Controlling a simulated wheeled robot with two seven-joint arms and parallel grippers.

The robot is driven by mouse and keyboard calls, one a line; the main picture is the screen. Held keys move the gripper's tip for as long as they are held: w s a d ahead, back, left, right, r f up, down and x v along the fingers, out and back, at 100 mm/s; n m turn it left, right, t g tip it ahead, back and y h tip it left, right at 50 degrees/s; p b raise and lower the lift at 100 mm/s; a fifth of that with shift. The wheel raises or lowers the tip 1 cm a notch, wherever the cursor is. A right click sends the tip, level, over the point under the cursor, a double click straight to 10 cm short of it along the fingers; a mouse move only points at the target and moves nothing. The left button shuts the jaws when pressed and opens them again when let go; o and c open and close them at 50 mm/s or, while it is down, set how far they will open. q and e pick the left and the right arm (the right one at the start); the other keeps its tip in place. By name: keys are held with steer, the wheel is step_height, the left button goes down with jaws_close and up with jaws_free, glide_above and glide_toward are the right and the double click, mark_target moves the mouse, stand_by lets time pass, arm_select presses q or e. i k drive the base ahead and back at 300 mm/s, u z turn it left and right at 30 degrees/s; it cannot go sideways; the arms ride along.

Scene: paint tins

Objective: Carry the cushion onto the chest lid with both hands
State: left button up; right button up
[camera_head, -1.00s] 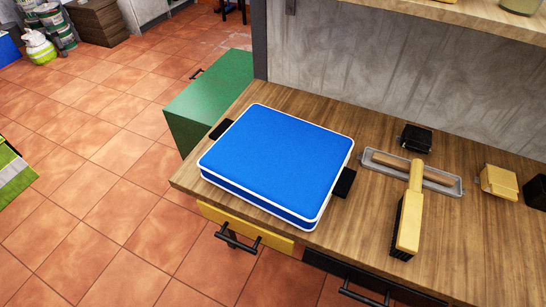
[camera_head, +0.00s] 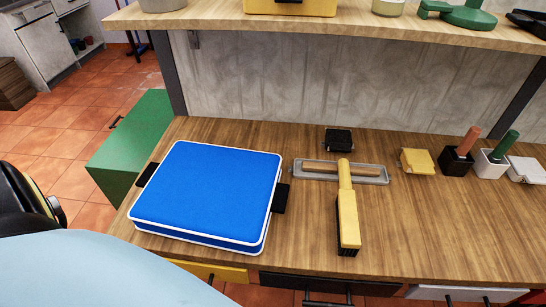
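The blue cushion (camera_head: 210,190) with white piping lies flat on the left end of the wooden workbench. A black tab (camera_head: 147,174) sticks out at its left side and another black tab (camera_head: 281,199) at its right side. A green chest (camera_head: 130,140) stands on the floor just beyond the left end of the bench, its top lower than the benchtop. Its lid is bare where I can see it; the cushion and bench edge hide part of the chest. Neither of my grippers is in view.
A shelf (camera_head: 220,20) overhangs the back. Drawer handles jut from the front.

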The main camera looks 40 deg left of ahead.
mark_target(122, 135)
steer(key=z, duration=0.35)
steer(key=k, duration=1.15)
steer(key=u, duration=1.1)
